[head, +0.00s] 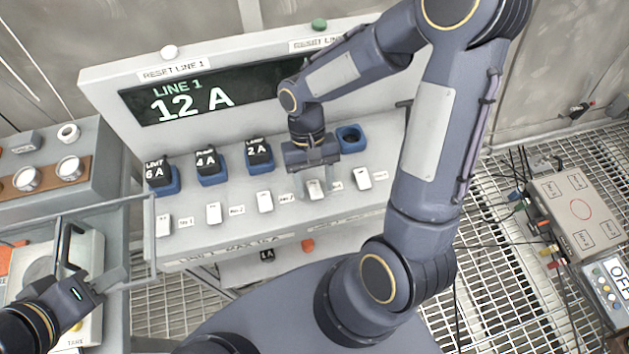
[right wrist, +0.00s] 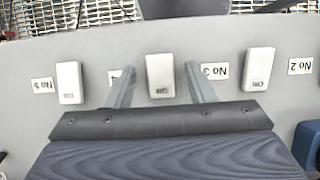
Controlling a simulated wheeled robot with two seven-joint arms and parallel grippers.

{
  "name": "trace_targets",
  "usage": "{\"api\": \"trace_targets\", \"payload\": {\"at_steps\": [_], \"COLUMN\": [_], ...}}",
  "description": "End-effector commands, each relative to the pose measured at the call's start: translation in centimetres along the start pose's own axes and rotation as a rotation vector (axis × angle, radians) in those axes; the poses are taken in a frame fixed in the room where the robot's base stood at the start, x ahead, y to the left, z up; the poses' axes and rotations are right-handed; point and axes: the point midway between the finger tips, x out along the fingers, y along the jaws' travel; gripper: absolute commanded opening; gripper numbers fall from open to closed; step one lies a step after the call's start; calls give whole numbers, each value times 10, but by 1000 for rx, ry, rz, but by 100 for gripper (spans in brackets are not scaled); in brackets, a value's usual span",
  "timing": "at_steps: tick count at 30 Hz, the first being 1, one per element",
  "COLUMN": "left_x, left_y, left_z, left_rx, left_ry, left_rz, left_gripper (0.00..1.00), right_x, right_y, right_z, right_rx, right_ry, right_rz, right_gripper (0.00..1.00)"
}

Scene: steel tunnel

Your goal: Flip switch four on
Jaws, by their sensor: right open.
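Switch four (head: 316,188) is a white rocker in the row along the front of the grey console. In the right wrist view it is the middle rocker (right wrist: 160,75), between the ones labelled No 3 and No 5. My right gripper (head: 316,183) is over it, pointing down. Its two fingers (right wrist: 160,90) stand apart, one on each side of the rocker, with nothing held. I cannot tell whether they touch it or which way it is tipped. The No 4 label is partly hidden by a finger. My left gripper (head: 72,245) is at the lower left, away from the switches.
Other rockers flank it: switch three (head: 264,200) and switch five (head: 364,178). Blue sockets with black 6 A, 4 A and 2 A blocks (head: 258,152) stand behind. An empty blue socket (head: 350,138) is to the right. The display (head: 200,97) reads LINE 1, 12 A.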

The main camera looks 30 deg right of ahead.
Motion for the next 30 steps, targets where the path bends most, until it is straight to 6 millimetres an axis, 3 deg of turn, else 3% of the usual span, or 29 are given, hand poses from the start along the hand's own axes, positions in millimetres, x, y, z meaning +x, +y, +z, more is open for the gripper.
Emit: {"api": "trace_targets", "payload": {"at_steps": [13,30], "left_x": [1,1], "left_y": [0,0], "left_z": [0,0], "left_rx": [0,0], "left_ry": [0,0], "left_rz": [0,0], "left_gripper": [36,36], "right_x": [-67,-74], "right_y": [0,0], "right_z": [-1,0], "right_rx": [-1,-1], "right_ry": [4,1], "right_rz": [-1,-1], "right_gripper": [49,49]}}
